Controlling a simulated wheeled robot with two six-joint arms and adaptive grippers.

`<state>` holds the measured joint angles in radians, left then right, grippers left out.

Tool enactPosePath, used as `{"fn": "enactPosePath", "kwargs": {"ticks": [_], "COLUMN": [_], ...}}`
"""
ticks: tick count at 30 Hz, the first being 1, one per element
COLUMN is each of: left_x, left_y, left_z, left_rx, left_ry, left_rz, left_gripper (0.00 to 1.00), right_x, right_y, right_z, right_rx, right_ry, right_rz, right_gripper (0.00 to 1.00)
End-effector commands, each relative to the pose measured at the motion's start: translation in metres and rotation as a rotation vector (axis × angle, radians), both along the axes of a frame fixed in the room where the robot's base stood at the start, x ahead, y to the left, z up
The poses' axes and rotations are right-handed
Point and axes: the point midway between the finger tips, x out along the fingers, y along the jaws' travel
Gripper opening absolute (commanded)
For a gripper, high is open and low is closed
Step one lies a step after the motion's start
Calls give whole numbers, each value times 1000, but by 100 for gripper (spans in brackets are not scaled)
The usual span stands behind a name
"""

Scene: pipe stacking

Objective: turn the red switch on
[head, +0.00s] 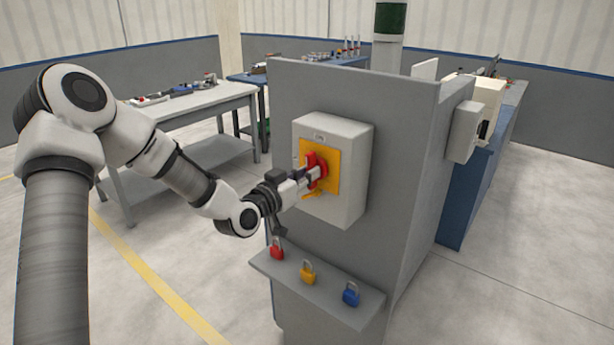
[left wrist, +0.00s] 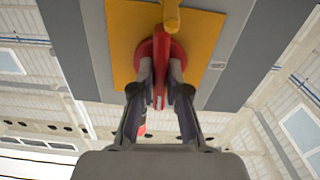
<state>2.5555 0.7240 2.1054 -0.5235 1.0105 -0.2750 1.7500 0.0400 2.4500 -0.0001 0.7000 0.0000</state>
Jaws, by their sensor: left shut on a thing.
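The red switch (head: 316,167) is a rotary handle on a yellow plate (head: 333,172), set on the front of a light grey box (head: 354,140) on a grey panel. My left gripper (head: 310,176) is at the switch, coming from the left. In the left wrist view the red switch (left wrist: 161,52) stands between the two fingers of my left gripper (left wrist: 160,94), which are shut on its handle bar. A yellow tab (left wrist: 171,16) shows beside the switch on the plate. My right gripper is in neither view.
A small shelf (head: 320,298) below the box carries a red padlock (head: 277,254), a yellow padlock (head: 307,276) and a blue padlock (head: 351,297). A workbench (head: 190,103) with tools stands at the back left. Another small box (head: 464,132) is on the panel's right side.

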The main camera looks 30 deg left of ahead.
Motion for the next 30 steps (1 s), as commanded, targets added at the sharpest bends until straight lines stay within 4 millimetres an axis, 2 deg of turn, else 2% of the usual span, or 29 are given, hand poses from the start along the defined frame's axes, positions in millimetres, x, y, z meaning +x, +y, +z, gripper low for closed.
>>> {"fn": "enactPosePath", "kwargs": {"ticks": [1,8,22,23,24,30], "left_x": [1,1,1,1,1,1], "left_y": [2,2,2,2,2,1], "left_z": [5,5,5,5,5,3], "left_rx": [23,88,101,101,101,99], "left_ry": [-14,-20,-21,-21,-20,-14], "left_rz": [5,5,5,5,5,2], "left_gripper": [0,0,0,25,39,39], "right_x": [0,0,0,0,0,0], "right_y": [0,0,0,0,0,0], "right_z": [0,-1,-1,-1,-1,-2], "right_rx": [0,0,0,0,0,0], "right_ry": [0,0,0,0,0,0], "right_rz": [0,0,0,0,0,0], "right_gripper": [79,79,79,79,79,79]}}
